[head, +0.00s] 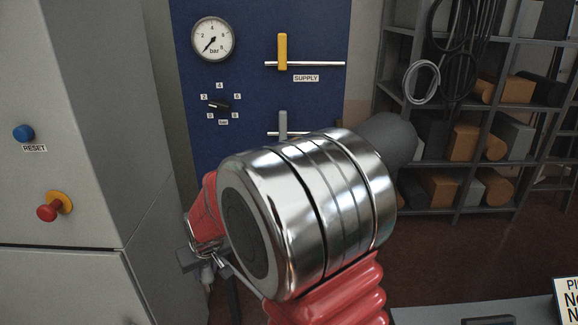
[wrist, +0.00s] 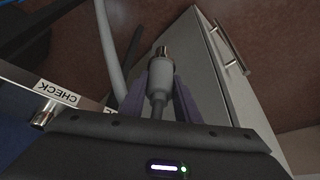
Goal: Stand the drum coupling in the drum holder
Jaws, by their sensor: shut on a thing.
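In the wrist view, my gripper (wrist: 166,82) is shut on the drum coupling (wrist: 159,78), a grey rounded body with a shiny metal tip. A finger lies along each side of it, and a dark thinner stem runs from it back toward my wrist. The coupling points away from the wrist camera. I cannot pick out the drum holder in either view.
A blue panel (head: 260,105) carries a gauge (head: 213,39) and a yellow SUPPLY lever (head: 282,52). A grey cabinet (head: 60,130) stands left; shelves (head: 465,140) stand right.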

